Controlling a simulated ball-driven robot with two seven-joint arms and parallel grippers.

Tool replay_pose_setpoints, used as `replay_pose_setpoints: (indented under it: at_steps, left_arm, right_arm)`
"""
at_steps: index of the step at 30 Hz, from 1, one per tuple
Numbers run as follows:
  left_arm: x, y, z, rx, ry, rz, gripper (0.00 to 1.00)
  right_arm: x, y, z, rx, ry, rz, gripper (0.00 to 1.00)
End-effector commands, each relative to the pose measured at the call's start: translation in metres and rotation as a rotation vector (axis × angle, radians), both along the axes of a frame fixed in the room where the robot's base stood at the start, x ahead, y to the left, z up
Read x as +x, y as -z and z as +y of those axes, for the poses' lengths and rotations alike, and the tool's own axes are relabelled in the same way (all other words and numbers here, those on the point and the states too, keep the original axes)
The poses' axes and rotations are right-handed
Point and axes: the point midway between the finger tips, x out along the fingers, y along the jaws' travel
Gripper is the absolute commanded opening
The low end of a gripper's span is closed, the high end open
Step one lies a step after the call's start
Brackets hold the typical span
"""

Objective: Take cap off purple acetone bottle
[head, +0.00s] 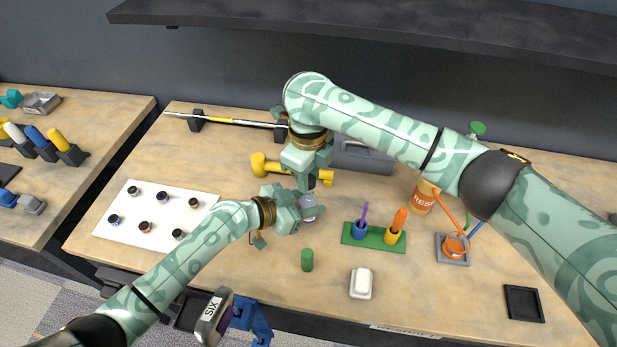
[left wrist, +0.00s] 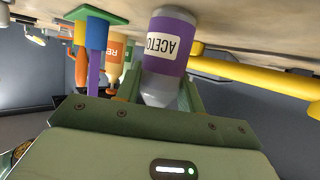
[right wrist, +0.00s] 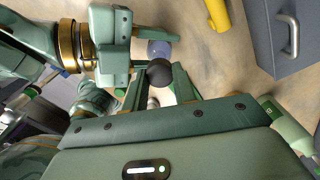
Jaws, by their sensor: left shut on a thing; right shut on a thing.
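The acetone bottle (head: 308,207) is clear with a purple band. In the left wrist view it appears upside down with its label (left wrist: 168,45) readable as "ACETO". My left gripper (head: 298,212) is shut around the bottle's side near the middle of the bench. My right gripper (head: 312,178) comes from above and is shut on the dark round cap (right wrist: 160,73) at the bottle's top. The bottle's clear shoulder (right wrist: 160,48) shows right beside the cap in the right wrist view. I cannot tell whether the cap is still seated on the neck.
A yellow tool (head: 272,168) and grey toolbox (head: 362,158) lie behind. A green holder (head: 372,240) with cups, an orange-labelled bottle (head: 422,200), a green cylinder (head: 307,260) and a white block (head: 361,284) stand nearby. A white mat (head: 150,190) with small jars is left.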

Motion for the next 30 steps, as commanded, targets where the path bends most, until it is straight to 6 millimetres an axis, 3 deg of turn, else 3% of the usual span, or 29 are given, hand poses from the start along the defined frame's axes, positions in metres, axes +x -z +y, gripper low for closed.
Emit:
replay_pose_setpoints:
  at_steps: [6,13,14,16,25,30]
  left_arm:
    - [0.000,0.001,0.000,0.002,0.000,0.001,0.00]
    - [0.000,0.001,0.000,0.002,0.000,0.001,0.00]
    - [0.000,0.001,0.000,0.002,0.000,0.001,0.46]
    - [0.000,0.001,0.000,0.001,0.000,0.001,0.63]
    - [-0.001,0.000,0.002,0.001,0.000,0.001,0.63]
    - [-0.011,-0.009,0.020,0.003,0.000,-0.002,0.63]
  right_arm:
    - [0.000,-0.026,0.000,0.000,0.000,-0.001,0.00]
    - [0.000,-0.028,0.000,0.000,-0.001,0.000,0.00]
    - [0.000,-0.028,0.000,0.000,-0.001,0.000,0.00]
    - [0.000,-0.027,0.000,0.000,-0.001,0.000,0.00]
    - [0.000,-0.028,0.000,0.000,-0.001,0.000,0.00]
    - [0.000,-0.032,0.000,0.000,-0.001,-0.001,0.00]
